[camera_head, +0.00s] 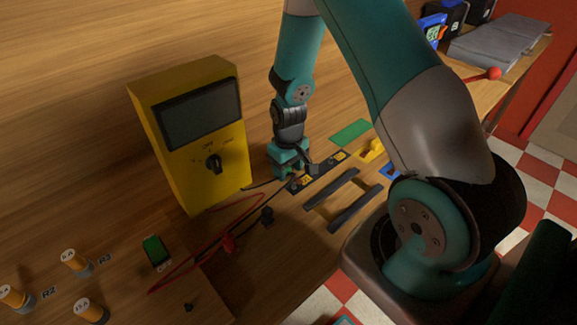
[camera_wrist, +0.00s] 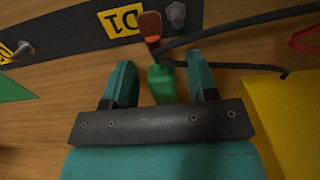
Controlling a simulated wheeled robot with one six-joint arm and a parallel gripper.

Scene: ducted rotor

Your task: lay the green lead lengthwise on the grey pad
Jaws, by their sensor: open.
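In the wrist view a green plug (camera_wrist: 161,84), which looks like the end of the green lead, lies on the wood between my fingers. A thin black cable runs from near its tip to the right. My gripper (camera_wrist: 161,84) is open around it, with a gap on both sides. In the head view my gripper (camera_head: 290,168) is low at the table, right of the yellow meter, and the green plug cannot be made out there. A flat grey slab (camera_head: 498,42), the only pad-like grey thing, lies at the far right of the table.
The yellow meter (camera_head: 190,130) stands close left of my gripper. A black strip with yellow labels (camera_head: 318,172) and a brown-orange lug (camera_wrist: 150,24) lie beside it. A green mat (camera_head: 350,132), dark handles (camera_head: 345,197) and a red-tipped item (camera_head: 493,73) are around.

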